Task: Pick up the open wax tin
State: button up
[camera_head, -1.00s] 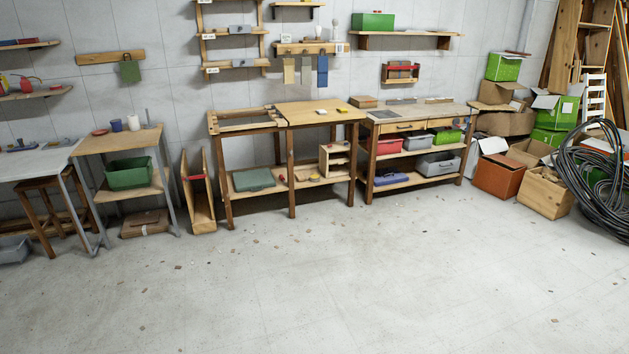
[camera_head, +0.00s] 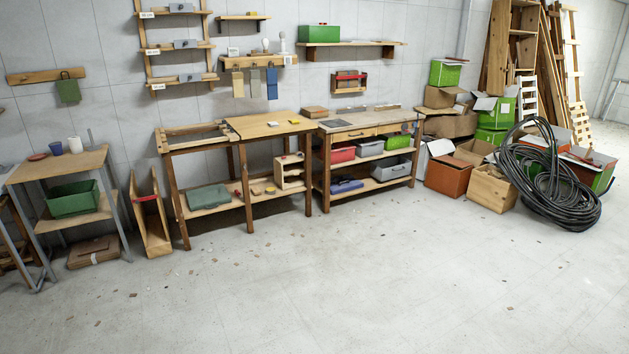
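I cannot make out an open wax tin for certain. A low, round, reddish-brown item (camera_head: 38,157) lies on the small side table (camera_head: 85,163) at the left, beside a blue cup (camera_head: 56,148) and a white cup (camera_head: 75,145). It is too small to tell whether it is a tin. A white item (camera_head: 272,124) and a yellow item (camera_head: 294,121) lie on the middle workbench (camera_head: 250,128); they are also too small to identify. My gripper is not in view.
Wide free concrete floor (camera_head: 330,280) with small scattered chips lies in front. A big coiled black hose (camera_head: 575,212) stands at the right by an orange box (camera_head: 447,178) and a wooden crate (camera_head: 492,190). A second workbench (camera_head: 345,140) stands right of the middle one.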

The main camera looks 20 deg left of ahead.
aim_at(270, 190)
jog(key=u, duration=0.35)
jog(key=i, duration=1.65)
jog(key=u, duration=0.6)
jog(key=i, duration=0.75)
jog(key=u, duration=0.4)
jog(key=i, duration=1.45)
jog(key=u, duration=0.4)
jog(key=i, duration=2.2)
jog(key=u, duration=0.05)
